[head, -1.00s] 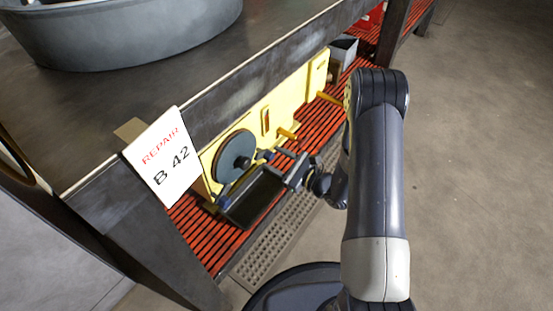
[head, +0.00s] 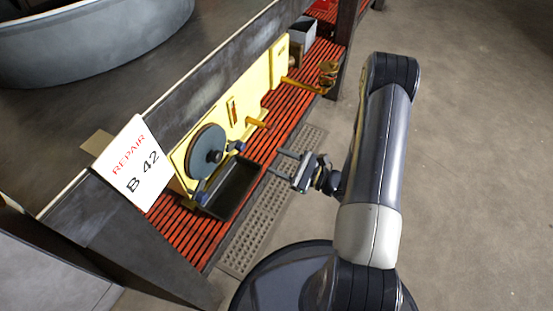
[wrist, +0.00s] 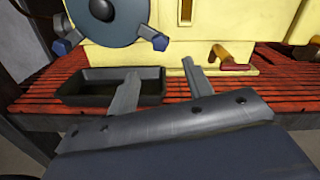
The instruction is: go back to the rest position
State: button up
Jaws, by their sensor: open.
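My gripper (head: 284,164) is open and empty in the head view, held out in front of the red slatted shelf. Its two fingers also show in the wrist view (wrist: 160,82), pointing at the shelf with nothing between them. My arm rises behind it on the right of the head view.
A dark tray (head: 232,190) sits on the red slatted shelf (head: 197,229) by a yellow machine (head: 224,117) with a grey disc (head: 206,150). A "REPAIR B 42" card (head: 134,168) hangs on the bench. A grey perforated strip (head: 256,232) lies alongside. Open floor (head: 470,130) is at right.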

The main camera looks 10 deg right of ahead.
aim_at(244, 148)
jog(key=shift+a, duration=0.1)
jog(key=b+x, duration=0.2)
jog(key=x, duration=0.9)
jog(key=shift+r, duration=0.15)
jog(key=shift+m+p, duration=0.4)
jog(key=shift+f+b, duration=0.25)
jog(key=shift+b, duration=0.15)
